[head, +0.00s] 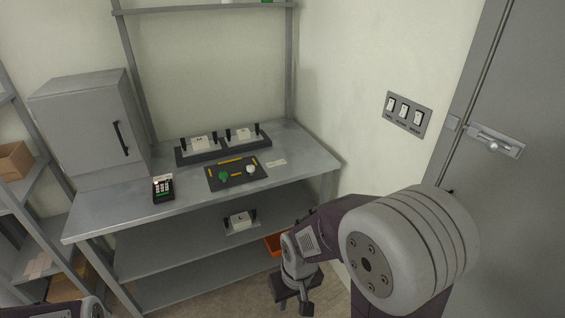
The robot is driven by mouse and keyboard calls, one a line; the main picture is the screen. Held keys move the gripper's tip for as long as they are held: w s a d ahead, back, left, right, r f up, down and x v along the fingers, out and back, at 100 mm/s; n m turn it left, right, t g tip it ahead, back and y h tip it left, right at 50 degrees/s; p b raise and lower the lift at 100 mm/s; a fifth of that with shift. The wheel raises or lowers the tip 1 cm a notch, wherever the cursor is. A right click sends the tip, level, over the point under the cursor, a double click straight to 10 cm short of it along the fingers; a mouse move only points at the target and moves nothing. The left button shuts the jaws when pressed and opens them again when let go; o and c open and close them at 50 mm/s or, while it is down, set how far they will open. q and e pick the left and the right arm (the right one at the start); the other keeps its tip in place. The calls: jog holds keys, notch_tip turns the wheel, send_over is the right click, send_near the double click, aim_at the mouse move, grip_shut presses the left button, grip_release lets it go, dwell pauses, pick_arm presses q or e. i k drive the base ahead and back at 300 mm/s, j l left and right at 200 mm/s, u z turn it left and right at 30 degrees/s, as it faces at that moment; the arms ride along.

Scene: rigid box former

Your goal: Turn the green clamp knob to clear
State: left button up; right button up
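The green clamp knob (224,176) sits on a dark panel (217,186) on the grey workbench. A white knob (250,169) and yellow strips lie on the same panel. Which way the green knob is set is too small to tell. My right gripper (292,306) hangs low in front of the bench, to the right of its lower shelf and well away from the knob. Its fingers point down and I cannot tell how far apart they are. My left arm shows only as a piece at the bottom left edge, and its gripper is out of view.
The bench (110,211) holds a grey cabinet (85,120), a card terminal (163,188) and a black rack (181,155) with white blocks. A white block (238,221) and an orange bin (274,244) are below. Wall switches (404,112) and a door (510,190) stand at right.

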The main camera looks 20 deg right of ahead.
aim_at(224, 175)
jog(key=i+l, duration=1.05)
jog(key=i, duration=0.25)
